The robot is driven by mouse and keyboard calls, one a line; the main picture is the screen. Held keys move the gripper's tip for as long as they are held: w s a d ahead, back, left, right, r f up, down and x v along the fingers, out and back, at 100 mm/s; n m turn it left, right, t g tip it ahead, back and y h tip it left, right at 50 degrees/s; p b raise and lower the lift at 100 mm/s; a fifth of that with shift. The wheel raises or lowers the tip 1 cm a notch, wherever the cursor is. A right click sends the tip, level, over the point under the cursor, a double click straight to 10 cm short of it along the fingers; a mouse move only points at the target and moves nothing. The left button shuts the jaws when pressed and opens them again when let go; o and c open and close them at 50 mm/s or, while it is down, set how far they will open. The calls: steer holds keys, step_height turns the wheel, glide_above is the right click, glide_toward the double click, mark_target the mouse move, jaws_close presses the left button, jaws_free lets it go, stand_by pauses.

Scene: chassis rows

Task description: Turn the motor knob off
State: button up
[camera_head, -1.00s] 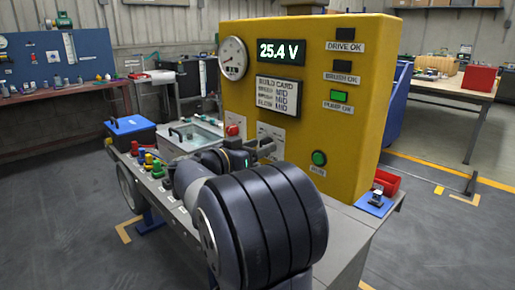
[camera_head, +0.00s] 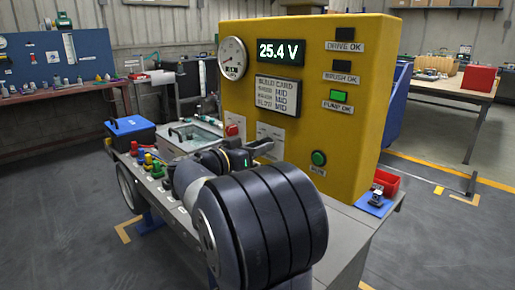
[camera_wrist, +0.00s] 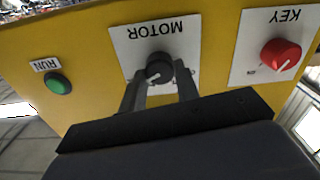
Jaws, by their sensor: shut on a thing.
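The black motor knob (camera_wrist: 158,68) sits on a white plate marked MOTOR (camera_wrist: 150,40), which appears upside down in the wrist view. My gripper (camera_wrist: 159,84) has one finger on each side of the knob and is shut on it. A pale mark shows on the knob's face, but its exact setting is hard to read. The fingers hide part of the plate's lower lettering. In the head view my gripper (camera_head: 256,150) reaches the lower front of the yellow panel (camera_head: 350,190), and the arm hides the knob there.
A red KEY knob (camera_wrist: 281,55) is beside the motor plate, and a green RUN button (camera_wrist: 58,84) is on its other side. The panel's display (camera_head: 281,52) reads 25.4 V. The PUMP OK lamp (camera_head: 338,96) is green. Coloured terminals (camera_head: 150,163) stand on the bench.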

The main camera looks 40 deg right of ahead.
steer(key=shift+f+n+p, duration=0.1)
steer(key=shift+n+p, duration=6.7)
steer(key=shift+n, duration=6.4)
steer(key=o, duration=1)
